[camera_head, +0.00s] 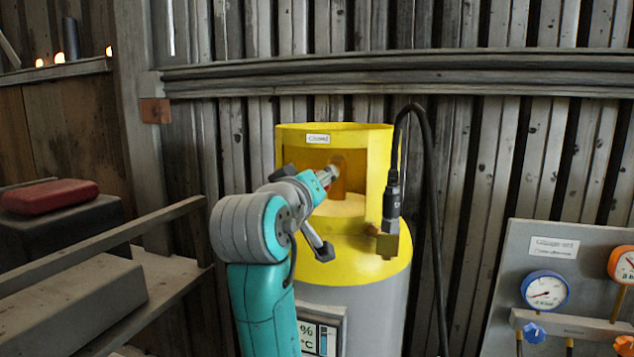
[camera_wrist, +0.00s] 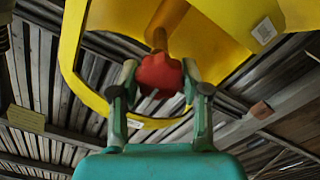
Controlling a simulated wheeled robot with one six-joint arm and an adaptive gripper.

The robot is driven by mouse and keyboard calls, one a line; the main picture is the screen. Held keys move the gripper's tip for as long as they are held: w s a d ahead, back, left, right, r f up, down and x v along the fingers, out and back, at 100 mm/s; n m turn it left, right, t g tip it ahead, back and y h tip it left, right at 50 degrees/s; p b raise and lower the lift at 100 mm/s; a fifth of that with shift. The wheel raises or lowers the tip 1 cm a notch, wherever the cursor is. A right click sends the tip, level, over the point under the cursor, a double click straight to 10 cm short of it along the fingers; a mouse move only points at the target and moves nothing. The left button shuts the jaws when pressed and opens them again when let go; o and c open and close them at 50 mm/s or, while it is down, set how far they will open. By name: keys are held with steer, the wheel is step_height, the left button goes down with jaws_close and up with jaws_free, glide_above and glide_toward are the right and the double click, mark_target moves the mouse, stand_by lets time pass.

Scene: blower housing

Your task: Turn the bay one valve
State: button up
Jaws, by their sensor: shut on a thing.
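A red valve knob (camera_wrist: 160,72) on a brass-coloured stem (camera_wrist: 164,36) sits inside the yellow guard collar of a cylinder in the wrist view. My gripper (camera_wrist: 160,84) has one finger on each side of the knob and is shut on it. In the head view my gripper (camera_head: 328,176) reaches into the opening of the yellow guard (camera_head: 381,160) on top of the grey and yellow cylinder (camera_head: 368,300). The knob is mostly hidden there by my gripper. A small label (camera_head: 318,139) is on the guard's upper rim.
A black hose (camera_head: 432,180) arches from a brass fitting (camera_head: 387,242) right of the guard. A gauge panel (camera_head: 545,250) stands at the right. A wooden shelf (camera_head: 160,290) with grey boxes and a red case (camera_head: 48,196) is at the left. A plank wall is behind.

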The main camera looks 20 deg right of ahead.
steer(key=shift+f, duration=0.1)
stand_by(0.4)
steer(key=o, duration=1.1)
steer(key=shift+o, duration=0.2)
steer(key=v, duration=1.2)
steer(key=shift+a, duration=0.1)
